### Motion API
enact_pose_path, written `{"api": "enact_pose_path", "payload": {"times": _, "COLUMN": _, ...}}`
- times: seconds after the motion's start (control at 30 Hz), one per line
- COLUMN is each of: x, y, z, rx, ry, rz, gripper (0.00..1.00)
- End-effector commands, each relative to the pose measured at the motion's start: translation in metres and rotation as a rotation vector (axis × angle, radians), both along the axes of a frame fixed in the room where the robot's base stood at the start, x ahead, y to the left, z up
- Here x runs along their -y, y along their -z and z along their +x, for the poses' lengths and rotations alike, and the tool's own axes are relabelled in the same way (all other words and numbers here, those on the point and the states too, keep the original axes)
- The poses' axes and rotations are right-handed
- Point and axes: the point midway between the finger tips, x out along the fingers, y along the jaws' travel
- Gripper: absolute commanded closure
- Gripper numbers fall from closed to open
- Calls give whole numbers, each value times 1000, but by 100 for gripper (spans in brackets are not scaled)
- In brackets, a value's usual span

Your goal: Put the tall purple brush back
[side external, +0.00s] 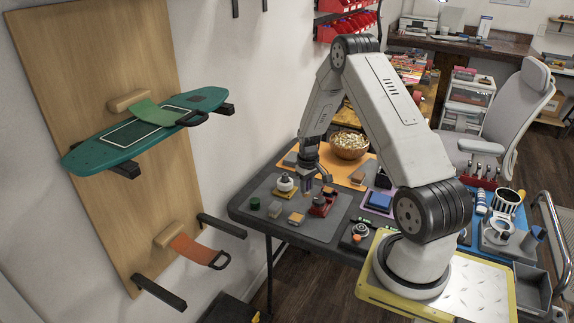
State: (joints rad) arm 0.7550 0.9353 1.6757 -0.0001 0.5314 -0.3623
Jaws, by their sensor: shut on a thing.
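My gripper (318,184) points down low over the dark grey mat on the table, just above a small red block-like item (320,206). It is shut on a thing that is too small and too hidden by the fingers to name. A small orange-yellow item (329,191) shows right at the fingertips; I cannot tell if it is the held thing. I cannot make out a tall purple brush anywhere in this view.
The dark grey mat (300,229) holds a white round-topped item (285,183), a green cylinder (255,203) and small blocks. A wooden bowl (349,146) stands behind. A blue block (379,199) sits on a purple mat right of the gripper. A skateboard deck (150,126) hangs on the left panel.

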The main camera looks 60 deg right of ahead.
Motion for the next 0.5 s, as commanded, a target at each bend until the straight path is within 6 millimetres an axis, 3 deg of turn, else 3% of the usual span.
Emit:
{"api": "enact_pose_path", "payload": {"times": 0.23, "x": 12, "y": 26, "z": 17, "rx": -1, "ry": -1, "rz": 0, "gripper": 100}}
{"api": "enact_pose_path", "payload": {"times": 0.5, "x": 19, "y": 40, "z": 27, "rx": 1, "ry": 0, "rz": 0, "gripper": 100}}
